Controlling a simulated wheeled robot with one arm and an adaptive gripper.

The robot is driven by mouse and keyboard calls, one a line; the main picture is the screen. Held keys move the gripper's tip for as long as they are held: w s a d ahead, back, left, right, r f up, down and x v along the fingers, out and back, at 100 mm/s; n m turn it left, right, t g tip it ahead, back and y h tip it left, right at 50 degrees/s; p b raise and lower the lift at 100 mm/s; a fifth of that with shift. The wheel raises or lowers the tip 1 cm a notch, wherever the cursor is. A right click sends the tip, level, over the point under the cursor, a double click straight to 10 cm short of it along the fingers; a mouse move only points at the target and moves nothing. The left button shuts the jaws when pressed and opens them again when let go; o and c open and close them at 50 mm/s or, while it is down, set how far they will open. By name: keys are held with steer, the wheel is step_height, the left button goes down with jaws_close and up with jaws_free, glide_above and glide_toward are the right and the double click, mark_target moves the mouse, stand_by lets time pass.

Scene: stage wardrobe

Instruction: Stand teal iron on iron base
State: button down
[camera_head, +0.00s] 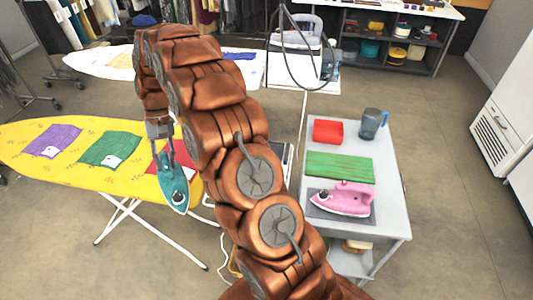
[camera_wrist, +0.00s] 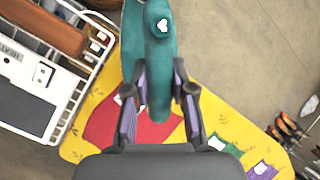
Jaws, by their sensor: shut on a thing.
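My gripper (camera_head: 166,146) is shut on the teal iron (camera_head: 174,193) and holds it over the front right end of the yellow ironing board. In the wrist view the iron (camera_wrist: 147,45) extends up from between the fingers (camera_wrist: 158,92), with a white mark on its top. A white panel (camera_wrist: 25,105) marked "HEAT", within a white wire frame (camera_wrist: 84,77), lies to the left in the wrist view. It may be the iron base, but I cannot tell; my arm hides most of that area in the head view.
The yellow ironing board (camera_head: 22,155) carries purple (camera_head: 54,141), green (camera_head: 110,149) and red cloths (camera_wrist: 98,127). On the grey trolley (camera_head: 385,215) are a pink iron (camera_head: 343,199) on a grey pad, a green striped board (camera_head: 340,166), a red tray (camera_head: 327,131) and a blue-handled jug (camera_head: 371,124).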

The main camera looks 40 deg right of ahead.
steer(key=s+d+f+m+t+h+b, duration=0.1)
steer(key=s+d+m+t+b, duration=0.35)
steer(key=d+m+b, duration=0.65)
steer(key=s+d+f+m+t+h+b, duration=0.15)
steer(key=s+d+m+t+b, duration=0.35)
steer(key=d+m, duration=0.65)
steer(key=w+d+f+m+p, duration=0.1)
steer(key=d+f+p, duration=0.1)
steer(key=d, duration=0.4)
steer(key=w+d+f+m+p, duration=0.1)
steer(key=d+f+m, duration=0.1)
steer(key=d, duration=0.4)
steer(key=shift+w+d+f+g+p, duration=0.3)
steer(key=shift+d+f+g+p, duration=0.05)
steer(key=shift+f+g, duration=0.1)
steer(key=c, duration=1)
jaws_free()
